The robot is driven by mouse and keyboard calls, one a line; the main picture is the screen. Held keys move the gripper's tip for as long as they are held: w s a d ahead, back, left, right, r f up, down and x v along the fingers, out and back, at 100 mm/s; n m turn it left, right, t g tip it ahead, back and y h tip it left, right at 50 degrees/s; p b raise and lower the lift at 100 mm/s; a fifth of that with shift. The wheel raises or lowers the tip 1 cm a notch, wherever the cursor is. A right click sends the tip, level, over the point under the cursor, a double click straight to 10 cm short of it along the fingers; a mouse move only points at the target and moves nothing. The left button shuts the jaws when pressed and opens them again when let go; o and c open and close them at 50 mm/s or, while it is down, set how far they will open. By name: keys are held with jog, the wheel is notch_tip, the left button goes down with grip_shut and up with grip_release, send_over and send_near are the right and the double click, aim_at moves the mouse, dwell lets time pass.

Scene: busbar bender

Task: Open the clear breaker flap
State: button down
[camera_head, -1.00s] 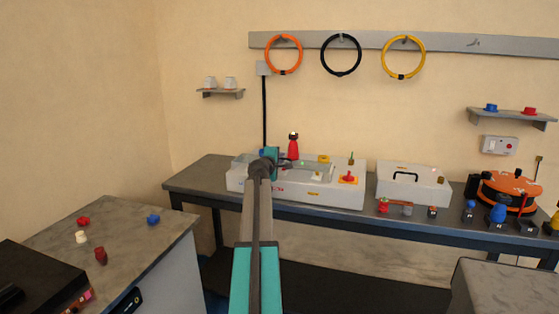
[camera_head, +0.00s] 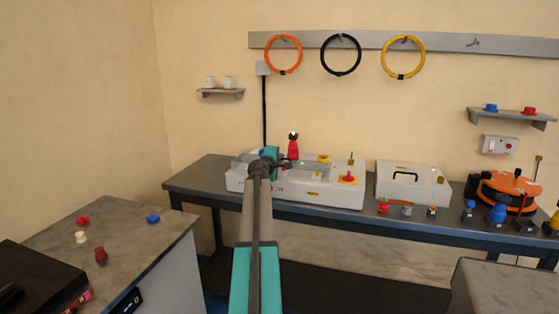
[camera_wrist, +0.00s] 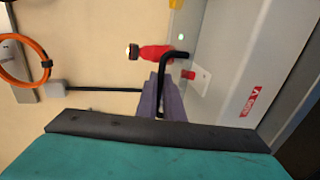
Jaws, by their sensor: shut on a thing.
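My gripper (camera_wrist: 162,94) is shut on a black bent handle (camera_wrist: 172,55) in the wrist view. The handle passes between its two dark fingers, and its hooked end stands clear of them. The handle is beside the pale machine (camera_wrist: 225,85), which has a red voltage label (camera_wrist: 250,101). In the head view my gripper (camera_head: 271,161) is over the left part of the white bender (camera_head: 318,196) on the bench. I cannot clearly make out the outline of the clear flap or how far it is open; my wrist hides part of this area.
A red, black-topped thing (camera_head: 293,148) stands just behind my gripper and also shows in the wrist view (camera_wrist: 155,52). A white box with a black handle (camera_head: 411,187) stands to the right on the bench (camera_head: 205,176). A side table (camera_head: 118,238) is at left.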

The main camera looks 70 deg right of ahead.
jog(key=shift+w, duration=0.15)
dwell(0.7)
jog(key=shift+w+r+p, duration=0.1)
jog(key=shift+p, duration=0.2)
jog(key=shift+r, duration=0.1)
